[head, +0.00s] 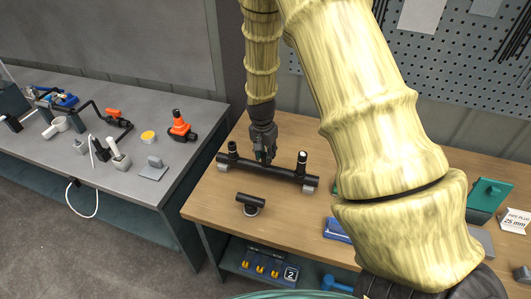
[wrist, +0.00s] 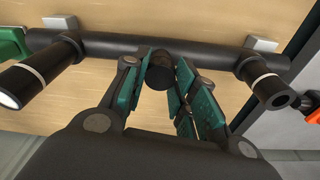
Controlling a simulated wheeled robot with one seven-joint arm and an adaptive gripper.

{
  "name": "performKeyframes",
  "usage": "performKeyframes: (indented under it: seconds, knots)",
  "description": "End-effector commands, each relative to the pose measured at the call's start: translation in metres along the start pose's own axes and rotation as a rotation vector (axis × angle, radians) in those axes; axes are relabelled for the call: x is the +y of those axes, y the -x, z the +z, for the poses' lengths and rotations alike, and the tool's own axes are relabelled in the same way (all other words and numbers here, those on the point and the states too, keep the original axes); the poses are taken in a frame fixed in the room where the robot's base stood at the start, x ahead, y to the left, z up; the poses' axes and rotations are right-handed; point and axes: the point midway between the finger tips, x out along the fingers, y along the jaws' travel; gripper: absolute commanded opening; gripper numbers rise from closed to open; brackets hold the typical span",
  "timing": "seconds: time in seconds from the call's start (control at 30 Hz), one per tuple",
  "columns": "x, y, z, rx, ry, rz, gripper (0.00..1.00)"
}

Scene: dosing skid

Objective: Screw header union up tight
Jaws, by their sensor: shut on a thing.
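The black header pipe (head: 285,174) lies across the wooden bench on two light grey supports. Upright stubs with pale rings stand near its two ends, the right one (head: 302,160) and the left one (head: 232,149). In the wrist view the pipe (wrist: 215,52) crosses the top, with a ringed stub on each side. My gripper (head: 265,157) points down at the pipe's middle. In the wrist view its green-padded fingers (wrist: 161,76) are shut on a dark round fitting (wrist: 159,70), which looks like the header union. Its threads and seating are hidden.
A black tee on a small stand (head: 250,201) is in front of the header. A blue item (head: 337,230) and a green case (head: 490,195) lie to the right. The grey table (head: 100,140) at left holds several fittings. My arm hides part of the bench.

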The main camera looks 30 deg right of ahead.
Motion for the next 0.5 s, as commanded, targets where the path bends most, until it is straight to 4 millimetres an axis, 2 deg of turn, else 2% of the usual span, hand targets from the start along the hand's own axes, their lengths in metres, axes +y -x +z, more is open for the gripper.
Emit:
performKeyframes:
  seconds: [0.07,0.1,0.23,0.5]
  knots:
    - [0.0,-0.0021,0.0003,0.0,0.0,0.0,0.12]
    - [-0.0001,-0.0022,0.0003,0.0,0.0,0.0,0.3]
    - [-0.0001,-0.0017,0.0002,0.0,0.0,0.0,0.53]
    - [-0.0001,-0.0016,0.0001,0.0,0.0,0.0,0.53]
